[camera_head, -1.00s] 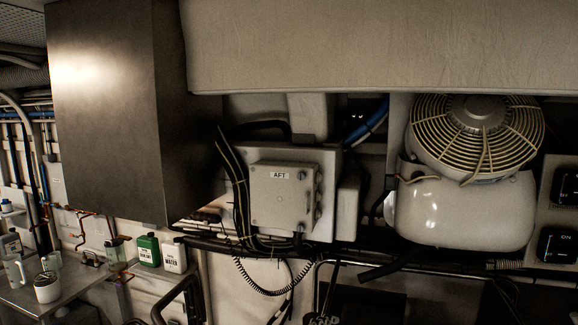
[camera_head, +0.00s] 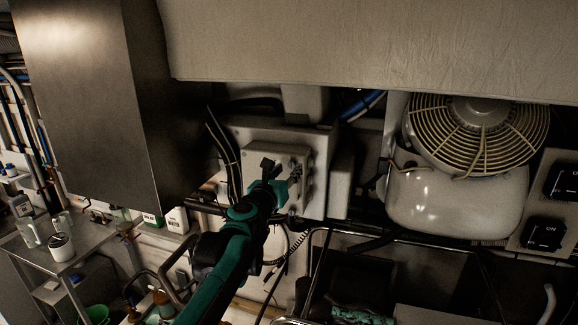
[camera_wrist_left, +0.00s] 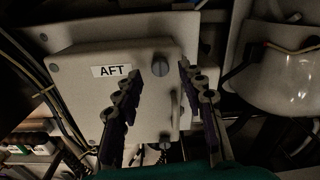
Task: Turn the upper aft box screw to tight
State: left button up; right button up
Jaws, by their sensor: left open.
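The grey AFT box (camera_head: 301,155) is mounted on a panel, partly hidden behind my left gripper (camera_head: 279,169) in the head view. In the left wrist view the AFT box (camera_wrist_left: 80,92) faces me with its white label. The upper aft box screw (camera_wrist_left: 160,66), a round slotted head, sits right of the label. My left gripper (camera_wrist_left: 160,71) is open, its dark fingertips on either side of the screw in the picture. I cannot tell whether they touch the box. A lower screw (camera_wrist_left: 165,147) shows between the fingers. My right gripper is not in view.
A white compressor (camera_head: 455,200) with a round fan grille (camera_head: 475,135) is to the right. A large metal cabinet (camera_head: 85,90) hangs at the left. Cables (camera_head: 222,140) run beside the box. A padded beam (camera_head: 370,50) overhangs above. Bottles stand on a bench (camera_head: 70,258) lower left.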

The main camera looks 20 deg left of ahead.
pick_arm(q)
jog(key=shift+w, duration=0.95)
jog(key=shift+d, duration=0.1)
jog(key=shift+s, duration=0.1)
grip_shut()
